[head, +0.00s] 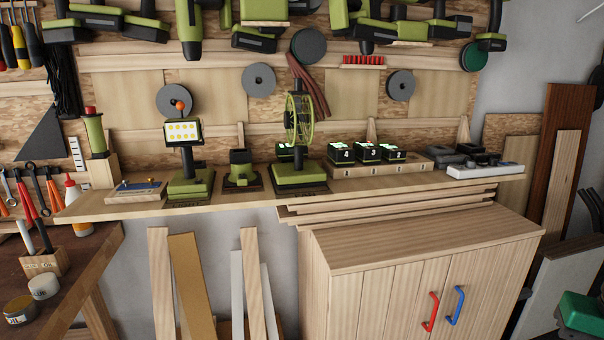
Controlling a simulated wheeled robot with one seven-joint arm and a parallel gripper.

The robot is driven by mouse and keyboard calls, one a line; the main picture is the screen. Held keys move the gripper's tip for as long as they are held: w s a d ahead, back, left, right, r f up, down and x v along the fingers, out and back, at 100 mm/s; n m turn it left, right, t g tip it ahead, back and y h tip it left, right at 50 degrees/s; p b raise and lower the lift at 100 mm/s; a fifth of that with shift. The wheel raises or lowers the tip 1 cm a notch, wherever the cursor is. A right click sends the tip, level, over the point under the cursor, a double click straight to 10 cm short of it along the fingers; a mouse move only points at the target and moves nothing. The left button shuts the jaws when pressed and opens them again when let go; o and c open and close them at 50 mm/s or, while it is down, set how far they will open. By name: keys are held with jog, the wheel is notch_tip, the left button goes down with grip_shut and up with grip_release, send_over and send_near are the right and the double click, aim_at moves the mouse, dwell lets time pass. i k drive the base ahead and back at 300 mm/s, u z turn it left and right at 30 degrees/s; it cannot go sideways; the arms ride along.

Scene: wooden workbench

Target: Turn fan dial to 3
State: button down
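A fan with a green cage (300,118) stands upright on the narrow wooden shelf (250,199), a little left of the picture's middle. I see the cage nearly edge-on. Its base (299,176) is green and black. I cannot make out the dial or its setting at this size. My gripper is not in view.
A work lamp (184,131) and a small green-black device (240,170) stand left of the fan. Batteries marked with numbers (367,154) sit on a wooden block to its right. A wooden cabinet (375,270) with red and blue handles is below.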

aim_at(297, 82)
jog(key=k, duration=1.1)
jog(key=z, duration=0.1)
jog(key=i, duration=1.15)
jog(key=u, duration=0.75)
jog(key=i, duration=0.55)
jog(key=u, duration=0.3)
